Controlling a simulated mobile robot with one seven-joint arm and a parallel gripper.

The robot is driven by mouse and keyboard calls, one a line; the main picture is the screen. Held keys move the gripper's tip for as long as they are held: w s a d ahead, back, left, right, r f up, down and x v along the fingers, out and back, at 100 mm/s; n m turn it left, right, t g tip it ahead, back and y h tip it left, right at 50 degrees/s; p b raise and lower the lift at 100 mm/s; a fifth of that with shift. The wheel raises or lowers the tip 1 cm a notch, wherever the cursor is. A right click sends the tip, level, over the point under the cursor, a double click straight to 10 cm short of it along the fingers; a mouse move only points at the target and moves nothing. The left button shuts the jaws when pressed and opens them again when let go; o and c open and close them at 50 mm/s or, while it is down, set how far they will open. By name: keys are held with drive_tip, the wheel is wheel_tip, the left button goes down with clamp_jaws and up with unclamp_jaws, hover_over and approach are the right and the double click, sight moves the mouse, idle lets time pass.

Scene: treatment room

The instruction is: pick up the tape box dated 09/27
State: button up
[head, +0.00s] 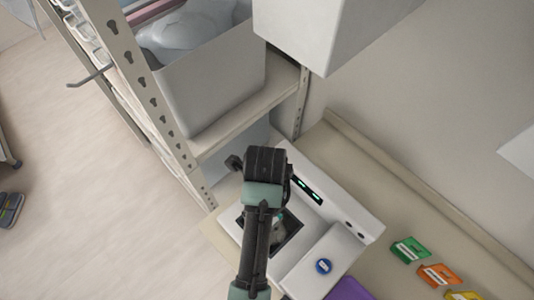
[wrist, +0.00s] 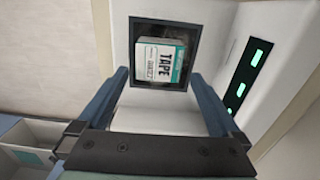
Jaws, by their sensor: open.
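A white and teal tape box (wrist: 158,62) with the word TAPE sits in a dark square recess of a white device (wrist: 180,20). Small print on its label is too blurred to read a date for certain. My gripper (wrist: 159,76) is open and empty, its two fingers pointing at the recess, one to each side of the box and apart from it. In the head view the white device (head: 335,210) stands on the counter, and my arm covers part of its recess and hides the fingers.
A shelf rack (head: 165,110) with a grey bin (head: 215,90) stands left of the device. A white cabinet (head: 320,30) hangs above. Green (head: 409,250), orange (head: 438,274) and yellow holders lie to the right. A blue round button (head: 323,266) is on the device front.

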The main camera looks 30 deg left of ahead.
drive_tip(key=shift+f, duration=0.55)
drive_tip(key=shift+s+a+f+p, duration=0.1)
drive_tip(key=shift+s+f+p, duration=0.1)
drive_tip(key=shift+f+p, duration=0.4)
drive_tip(key=shift+w+f, duration=0.1)
drive_tip(key=shift+f, duration=2.2)
drive_tip(key=c, duration=1.2)
